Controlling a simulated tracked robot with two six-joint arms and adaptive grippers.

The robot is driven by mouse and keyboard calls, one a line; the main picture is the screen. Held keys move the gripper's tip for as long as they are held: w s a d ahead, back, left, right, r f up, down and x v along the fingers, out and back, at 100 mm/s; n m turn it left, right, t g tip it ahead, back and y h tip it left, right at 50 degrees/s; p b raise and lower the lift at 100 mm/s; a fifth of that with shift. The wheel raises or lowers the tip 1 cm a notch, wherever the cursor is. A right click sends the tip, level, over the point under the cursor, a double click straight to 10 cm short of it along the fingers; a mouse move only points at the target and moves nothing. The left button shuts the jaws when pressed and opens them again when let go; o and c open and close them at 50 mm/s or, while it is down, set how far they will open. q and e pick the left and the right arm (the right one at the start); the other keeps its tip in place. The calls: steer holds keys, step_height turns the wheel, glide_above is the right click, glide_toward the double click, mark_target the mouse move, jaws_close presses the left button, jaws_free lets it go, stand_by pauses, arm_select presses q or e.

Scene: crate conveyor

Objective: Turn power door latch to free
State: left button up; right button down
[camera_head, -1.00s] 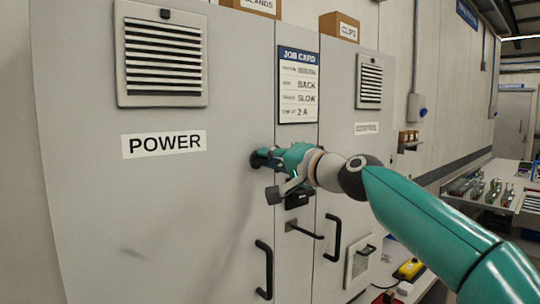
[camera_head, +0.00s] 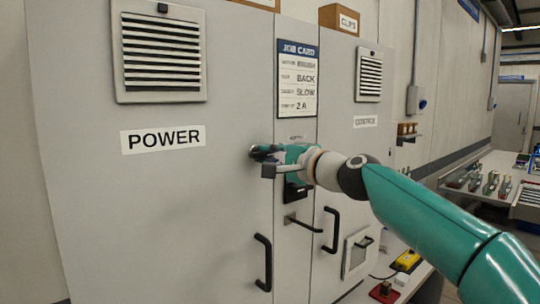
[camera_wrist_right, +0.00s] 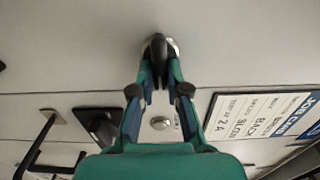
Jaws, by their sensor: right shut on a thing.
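The grey power door, labelled POWER (camera_head: 163,139), fills the left of the head view and looks closed. My right gripper (camera_head: 264,158) is at this door's right edge. In the right wrist view, the gripper (camera_wrist_right: 158,72) is shut on the power door latch (camera_wrist_right: 158,46), a dark handle on a round silvery base. The handle lies between the fingertips and points roughly along the gripper's line. In the head view the fingers mostly hide the latch. My left gripper is not in view.
A black pull handle (camera_head: 263,262) is low on the power door. A job card (camera_head: 298,82) hangs on the middle panel, with a lever (camera_head: 304,226) below. The CONTROL door (camera_head: 366,122) is on the right. A bench (camera_head: 485,185) stands beyond.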

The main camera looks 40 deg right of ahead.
steer(key=shift+f, duration=0.1)
steer(key=c, duration=1.2)
jaws_free()
steer(key=shift+d, duration=0.15)
steer(key=shift+o, duration=0.2)
steer(key=s, duration=1.1)
steer(key=shift+s+d, duration=0.35)
steer(key=shift+s, duration=0.05)
steer(key=shift+f, duration=0.1)
